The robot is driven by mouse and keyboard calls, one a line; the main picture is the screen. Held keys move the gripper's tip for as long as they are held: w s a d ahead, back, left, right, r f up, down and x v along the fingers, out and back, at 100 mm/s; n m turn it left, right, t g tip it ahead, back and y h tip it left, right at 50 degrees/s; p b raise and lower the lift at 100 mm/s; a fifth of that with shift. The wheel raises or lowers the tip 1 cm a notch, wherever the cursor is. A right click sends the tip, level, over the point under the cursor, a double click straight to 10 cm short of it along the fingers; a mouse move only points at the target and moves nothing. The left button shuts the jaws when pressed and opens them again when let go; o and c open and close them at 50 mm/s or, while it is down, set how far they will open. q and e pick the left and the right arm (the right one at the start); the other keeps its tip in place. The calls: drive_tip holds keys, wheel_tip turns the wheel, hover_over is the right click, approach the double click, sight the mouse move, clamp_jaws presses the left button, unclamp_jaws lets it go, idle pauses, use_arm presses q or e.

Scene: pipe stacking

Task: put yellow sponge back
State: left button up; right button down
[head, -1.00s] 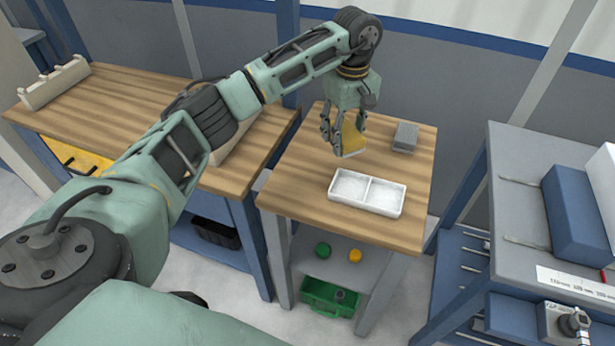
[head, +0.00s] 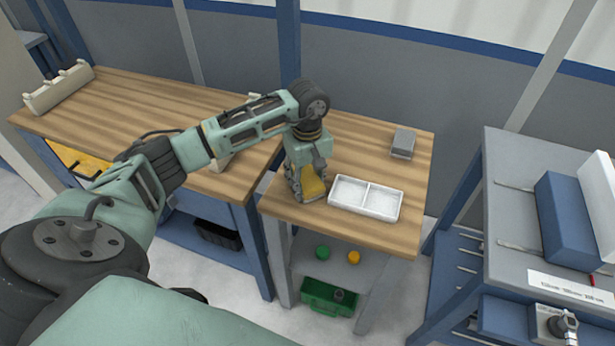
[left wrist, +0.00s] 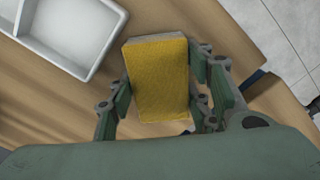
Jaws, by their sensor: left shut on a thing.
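The yellow sponge (head: 312,186) has a yellow face and a greyish edge; it also shows in the left wrist view (left wrist: 160,80). My left gripper (head: 306,190) is shut on it, with fingers on both sides of the sponge. It is low at the left front part of the small wooden table (head: 350,228), just left of the white two-compartment tray (head: 366,213). I cannot tell whether the sponge touches the table top. The tray also shows at the upper left of the left wrist view (left wrist: 100,62), apart from the sponge. My right gripper is not in view.
A grey block (head: 403,143) lies at the back right of the small table. A green ball (head: 323,252), an orange ball (head: 353,257) and a green bin (head: 330,296) are below. A longer workbench (head: 130,100) stands left, a grey bench (head: 510,230) right.

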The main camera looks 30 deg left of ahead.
sight(308, 178)
use_arm(q)
drive_tip(key=shift+f+b, duration=0.2)
drive_tip(key=shift+b, duration=0.1)
drive_tip(key=o, duration=1)
drive_tip(key=shift+r, duration=0.1)
drive_tip(key=shift+r+p, duration=0.15)
drive_tip(key=shift+p, duration=0.15)
wheel_tip(308, 178, up, 12)
drive_tip(key=shift+b, duration=1.05)
